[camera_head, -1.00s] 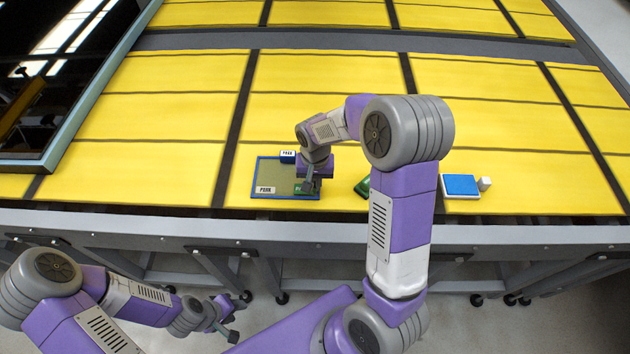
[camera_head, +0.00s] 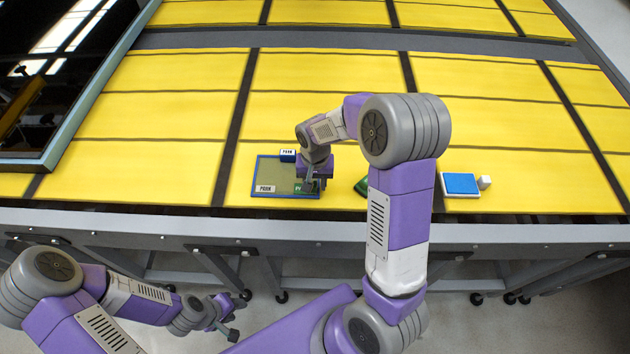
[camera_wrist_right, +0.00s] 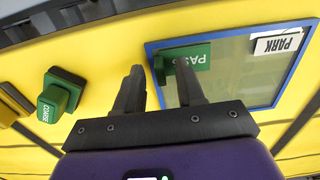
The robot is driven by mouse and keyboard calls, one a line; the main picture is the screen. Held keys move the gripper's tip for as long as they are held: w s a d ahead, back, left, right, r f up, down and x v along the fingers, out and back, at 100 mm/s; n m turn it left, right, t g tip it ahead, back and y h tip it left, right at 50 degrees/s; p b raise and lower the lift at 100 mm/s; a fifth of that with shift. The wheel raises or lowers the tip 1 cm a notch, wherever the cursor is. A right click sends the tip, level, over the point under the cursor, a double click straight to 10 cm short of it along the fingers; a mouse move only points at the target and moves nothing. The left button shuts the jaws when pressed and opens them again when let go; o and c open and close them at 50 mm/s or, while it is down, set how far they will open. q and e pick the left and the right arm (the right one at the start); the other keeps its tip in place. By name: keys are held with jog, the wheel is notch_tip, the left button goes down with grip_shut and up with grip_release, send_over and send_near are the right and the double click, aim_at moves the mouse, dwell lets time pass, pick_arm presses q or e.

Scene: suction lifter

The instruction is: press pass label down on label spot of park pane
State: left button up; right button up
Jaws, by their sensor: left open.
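The park pane (camera_head: 275,177) is a blue-framed grey-green sheet lying flat on the yellow table; its frame also shows in the right wrist view (camera_wrist_right: 220,38). A white PARK tag (camera_wrist_right: 275,43) lies at one corner. The green PASS label (camera_wrist_right: 199,57) lies at the pane's near right corner, partly hidden by a finger. Whether it lies fully flat cannot be told. My right gripper (camera_wrist_right: 159,72) is over that corner, its fingers apart, one over the label and one outside the frame. My left gripper (camera_head: 234,318) is open and empty, low in front of the table.
A dark framed panel (camera_head: 60,75) fills the far left.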

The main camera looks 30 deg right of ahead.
jog(key=shift+r, duration=0.1)
notch_tip(320, 180, up, 7)
jog(key=shift+r+p, duration=0.2)
jog(key=shift+p, duration=0.15)
